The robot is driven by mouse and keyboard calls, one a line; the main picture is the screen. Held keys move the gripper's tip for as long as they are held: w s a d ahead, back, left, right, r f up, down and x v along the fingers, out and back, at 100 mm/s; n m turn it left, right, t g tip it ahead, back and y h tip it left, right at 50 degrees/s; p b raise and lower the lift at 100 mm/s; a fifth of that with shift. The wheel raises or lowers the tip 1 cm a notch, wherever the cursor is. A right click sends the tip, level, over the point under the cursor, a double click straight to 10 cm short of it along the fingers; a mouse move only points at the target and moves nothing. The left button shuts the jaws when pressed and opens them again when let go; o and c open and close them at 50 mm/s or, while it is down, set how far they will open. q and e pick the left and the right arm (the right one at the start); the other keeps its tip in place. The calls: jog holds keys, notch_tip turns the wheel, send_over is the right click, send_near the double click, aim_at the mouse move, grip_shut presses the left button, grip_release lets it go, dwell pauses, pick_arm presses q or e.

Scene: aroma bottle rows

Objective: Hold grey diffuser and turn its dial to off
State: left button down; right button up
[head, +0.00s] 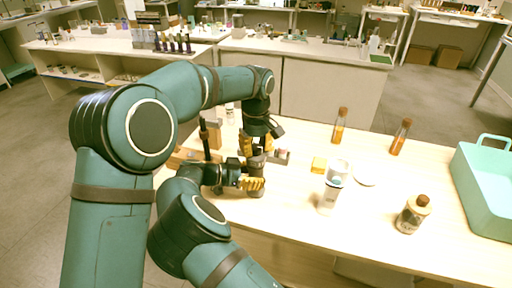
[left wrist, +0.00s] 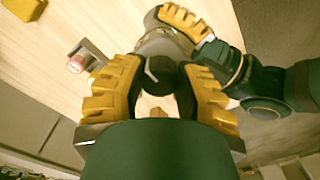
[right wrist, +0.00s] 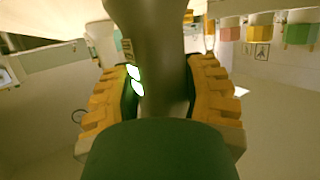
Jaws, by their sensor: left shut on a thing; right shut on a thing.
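The grey diffuser (head: 256,189) stands upright near the front left of the pale table, mostly hidden by my grippers. My right gripper (head: 248,183) is shut around its body from the side. In the right wrist view the grey body (right wrist: 155,60) sits between my yellow fingers, with two bright patches at its left edge. My left gripper (head: 255,150) points down from above and is shut at the diffuser's top. In the left wrist view its fingers flank a dark round dial (left wrist: 160,70). The dial's marking cannot be read.
Two amber bottles (head: 339,126) (head: 400,137) stand farther back. A mint crate (head: 485,190) is at the right edge.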

pick_arm(q)
jog(key=shift+m, duration=0.3)
jog(key=m, duration=0.4)
jog(key=shift+m, duration=0.3)
jog(key=m, duration=0.8)
jog(key=shift+m, duration=2.4)
jog(key=shift+f, duration=0.1)
jog(key=c, duration=0.6)
grip_release()
jog(key=shift+o, duration=0.2)
